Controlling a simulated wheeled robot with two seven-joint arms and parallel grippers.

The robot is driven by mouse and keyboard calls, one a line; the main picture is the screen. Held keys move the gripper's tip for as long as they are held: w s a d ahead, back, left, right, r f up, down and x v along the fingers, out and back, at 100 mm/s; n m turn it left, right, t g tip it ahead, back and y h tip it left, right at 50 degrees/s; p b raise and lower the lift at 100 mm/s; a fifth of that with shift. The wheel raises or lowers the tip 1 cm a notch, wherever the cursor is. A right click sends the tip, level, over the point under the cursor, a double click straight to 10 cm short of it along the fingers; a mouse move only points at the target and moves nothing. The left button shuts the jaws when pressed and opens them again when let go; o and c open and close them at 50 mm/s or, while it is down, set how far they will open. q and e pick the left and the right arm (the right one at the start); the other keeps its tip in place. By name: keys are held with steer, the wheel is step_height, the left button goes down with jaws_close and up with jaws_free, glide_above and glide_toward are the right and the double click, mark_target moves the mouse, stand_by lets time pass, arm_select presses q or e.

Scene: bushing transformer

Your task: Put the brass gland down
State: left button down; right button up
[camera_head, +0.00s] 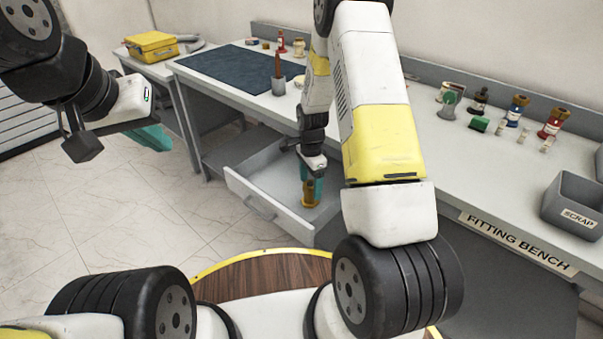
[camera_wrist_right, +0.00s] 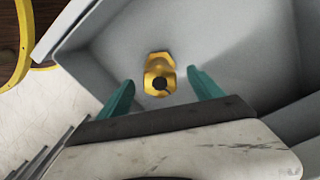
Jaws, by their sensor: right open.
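The brass gland (camera_head: 310,193) stands in the open drawer (camera_head: 262,194) under the bench, and its hole shows in the right wrist view, where the gland (camera_wrist_right: 159,75) sits on the drawer's grey floor. My right gripper (camera_head: 314,175) is just above the gland inside the drawer. In the right wrist view its teal fingers (camera_wrist_right: 160,98) are spread wide, with a clear gap on both sides of the gland. My left gripper (camera_head: 150,138) hangs over the floor at the left, away from the bench. Its teal fingers are partly hidden, and I cannot tell their opening.
The fitting bench (camera_head: 430,160) carries several small bottles and parts, with a grey scrap bin (camera_head: 575,205) at its right end. A yellow case (camera_head: 152,46) stands at back left. Drawer walls surround my right gripper.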

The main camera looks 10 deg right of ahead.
step_height(320, 180, up, 6)
steer(key=shift+r, duration=0.25)
steer(key=s+a+r+n+t+y, duration=0.1)
steer(key=s+r+n+t, duration=0.2)
steer(key=r, duration=0.7)
steer(key=s+r+n, duration=0.4)
steer(key=s+r, duration=0.1)
steer(key=r, duration=0.6)
steer(key=s+r+n+t, duration=0.1)
steer(key=s+r+n, duration=0.3)
steer(key=s, duration=0.4)
steer(key=s+a+r+n+t+y, duration=0.1)
steer(key=s+r+n, duration=0.3)
steer(key=s, duration=0.4)
steer(key=shift+s+a+r+n+t, duration=0.2)
steer(key=shift+r+n+t, duration=0.1)
steer(key=shift+r+t, duration=0.4)
steer(key=shift+d+r, duration=0.1)
